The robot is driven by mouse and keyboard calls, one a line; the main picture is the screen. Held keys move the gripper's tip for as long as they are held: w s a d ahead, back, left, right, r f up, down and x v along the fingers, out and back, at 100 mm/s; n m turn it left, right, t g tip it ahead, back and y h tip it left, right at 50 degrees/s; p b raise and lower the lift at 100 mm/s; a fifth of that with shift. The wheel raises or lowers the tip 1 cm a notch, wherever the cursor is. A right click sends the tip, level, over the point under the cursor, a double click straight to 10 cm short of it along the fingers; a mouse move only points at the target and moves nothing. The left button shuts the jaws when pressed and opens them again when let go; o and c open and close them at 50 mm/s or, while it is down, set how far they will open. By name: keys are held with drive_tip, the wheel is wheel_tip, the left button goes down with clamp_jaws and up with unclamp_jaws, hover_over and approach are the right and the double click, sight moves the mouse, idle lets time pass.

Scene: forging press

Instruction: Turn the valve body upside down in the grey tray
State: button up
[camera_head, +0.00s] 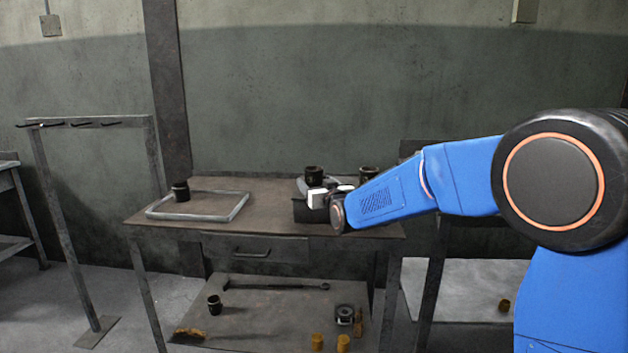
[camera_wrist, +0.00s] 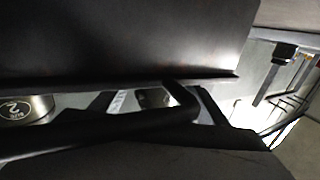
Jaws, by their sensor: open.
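The grey tray (camera_head: 190,217) lies flat on the left half of the worktable in the head view. A small dark, cup-like part (camera_head: 181,191) stands at its back left corner; I cannot tell whether this is the valve body. Similar dark parts stand further right, one (camera_head: 313,175) behind my gripper and one (camera_head: 368,174) behind my arm. My gripper (camera_head: 318,198) is open, at the table's right half, well right of the tray. Its fingers are hard to make out. In the wrist view, dark surfaces fill most of the picture, with a round labelled part (camera_wrist: 25,108) at the left.
A dark box-like block (camera_head: 313,211) sits beside my gripper. The worktable (camera_head: 265,198) is bare between tray and block. Its lower shelf (camera_head: 270,312) holds a wrench (camera_head: 280,286), a dark cup (camera_head: 215,304) and yellowish cylinders (camera_head: 317,342). A metal rack (camera_head: 75,220) stands at left.

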sight(316, 185)
drive_tip(key=c, duration=1)
drive_tip(key=shift+r, duration=4.05)
drive_tip(key=shift+r, duration=4.5)
